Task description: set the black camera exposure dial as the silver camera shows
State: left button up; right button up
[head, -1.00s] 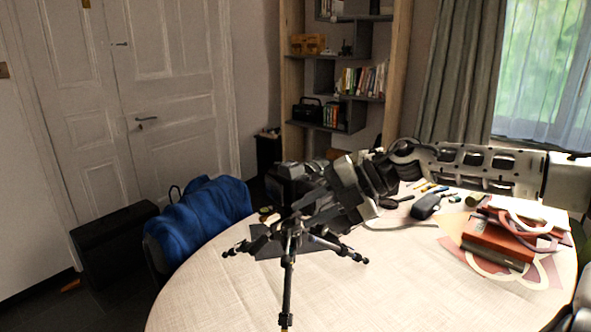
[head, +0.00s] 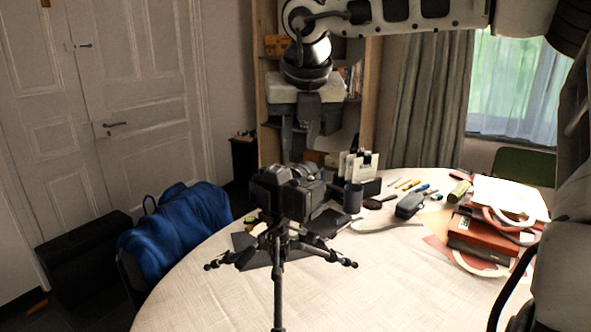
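The black camera (head: 268,191) is mounted on top of a black tripod (head: 277,262) at the table's left side. Small grey dial-like parts show on its top, but their markings are too small to read. My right gripper (head: 300,152) points down just above the camera's top. Its two fingers appear apart with nothing seen between them; whether they touch a dial cannot be told. No silver camera can be made out in this view. My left gripper is out of view.
On the round table (head: 375,290) are a dark cup (head: 353,197), a holder with white cards (head: 357,165), a dark grey device (head: 410,204), pens and a stack of red books (head: 482,235). The front of the tabletop is clear.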

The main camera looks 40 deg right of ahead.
aim_at(295, 181)
jog(key=p+x, duration=0.1)
jog(key=x, duration=0.8)
jog(key=shift+s, duration=0.1)
grip_shut()
